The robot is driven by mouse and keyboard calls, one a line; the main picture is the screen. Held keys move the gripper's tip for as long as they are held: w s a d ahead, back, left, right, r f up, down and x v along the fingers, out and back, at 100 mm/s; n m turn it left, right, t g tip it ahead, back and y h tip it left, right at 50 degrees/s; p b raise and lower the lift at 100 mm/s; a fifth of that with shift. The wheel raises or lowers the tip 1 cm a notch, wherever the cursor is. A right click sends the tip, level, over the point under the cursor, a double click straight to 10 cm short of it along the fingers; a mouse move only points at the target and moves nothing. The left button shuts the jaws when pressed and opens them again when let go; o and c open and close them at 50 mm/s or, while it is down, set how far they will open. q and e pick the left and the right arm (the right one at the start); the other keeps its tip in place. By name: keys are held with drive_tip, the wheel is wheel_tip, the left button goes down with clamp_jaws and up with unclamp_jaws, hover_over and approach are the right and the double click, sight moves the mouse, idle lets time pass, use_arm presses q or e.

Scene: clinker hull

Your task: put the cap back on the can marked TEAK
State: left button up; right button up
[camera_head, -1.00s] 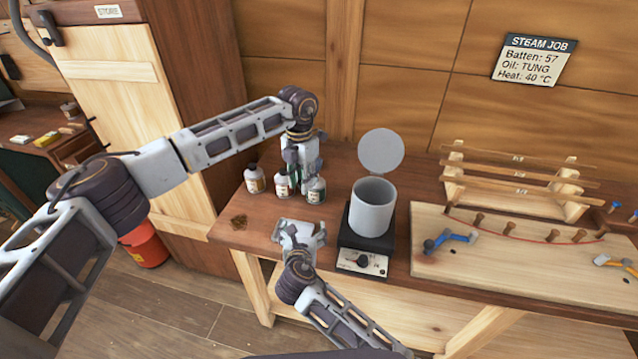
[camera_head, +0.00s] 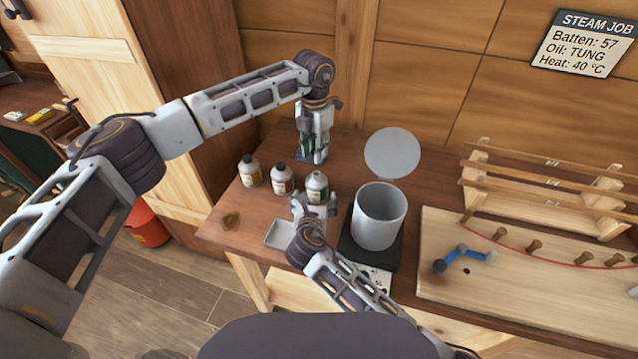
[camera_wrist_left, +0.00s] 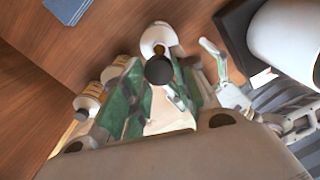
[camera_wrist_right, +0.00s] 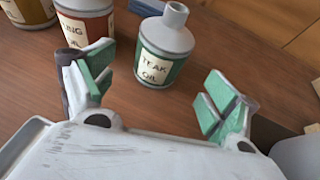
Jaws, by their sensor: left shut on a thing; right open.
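The TEAK can (camera_wrist_right: 165,48), grey with a green label, stands upright on the bench with a bare open neck. It is the rightmost can (camera_head: 317,183) in the head view. My right gripper (camera_wrist_right: 158,88) is open; its fingers point at the TEAK can, which stands just beyond them. In the head view my right gripper (camera_head: 314,205) is low in front of this can. My left gripper (camera_head: 314,158) points down, above and behind the cans. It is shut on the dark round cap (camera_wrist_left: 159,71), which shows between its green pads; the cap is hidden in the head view.
The TUNG can (camera_wrist_right: 85,22) and another can (camera_head: 250,171) stand left of the TEAK can. A white tray (camera_head: 280,236) lies in front. A grey pot (camera_head: 380,217) on a black scale (camera_head: 350,245) stands close on the right. A batten rack (camera_head: 600,213) is farther right.

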drive_tip(key=shift+r, duration=0.1)
idle(0.4)
drive_tip(key=shift+x, duration=3.75)
drive_tip(key=c, duration=1.6)
use_arm(q)
hover_over(316, 174)
drive_tip(key=shift+f, duration=2.45)
use_arm(e)
drive_tip(key=shift+o, duration=0.2)
use_arm(q)
drive_tip(key=shift+f, duration=0.9)
drive_tip(key=shift+f, duration=0.5)
